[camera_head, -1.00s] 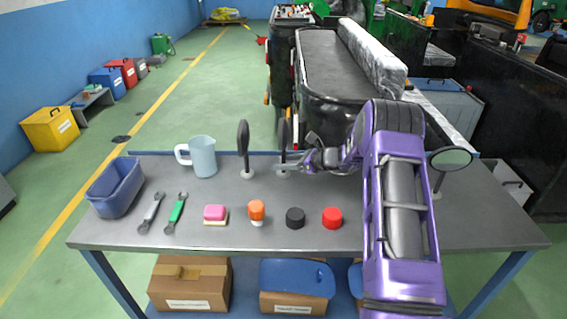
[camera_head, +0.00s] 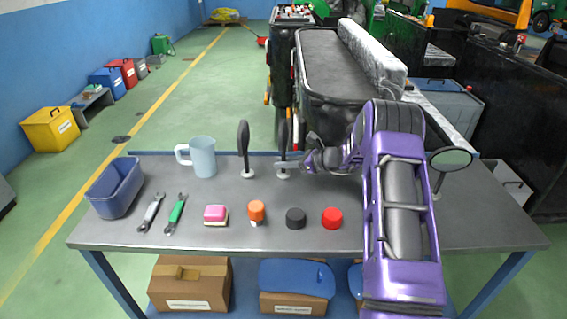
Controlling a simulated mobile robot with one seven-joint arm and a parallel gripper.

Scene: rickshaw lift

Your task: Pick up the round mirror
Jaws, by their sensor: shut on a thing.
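Several mirrors on thin stems with pale round bases stand along the table's back. A dark, narrow one (camera_head: 244,140) stands left of my gripper (camera_head: 286,165). A second dark one (camera_head: 283,136) is at my gripper, which is shut on its stem just above the base. A third mirror (camera_head: 451,159) with a wide, oval-looking grey face stands right of my arm. The first two are seen nearly edge-on, so their face shapes cannot be told. The held mirror is upright, and its base appears at table level.
On the grey table (camera_head: 480,215) are a light-blue jug (camera_head: 203,158), a blue bin (camera_head: 115,188), two wrenches, a pink block (camera_head: 216,213), an orange-capped bottle (camera_head: 256,211), a black cap (camera_head: 295,218) and a red cap (camera_head: 332,217). My arm covers the table's right-centre.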

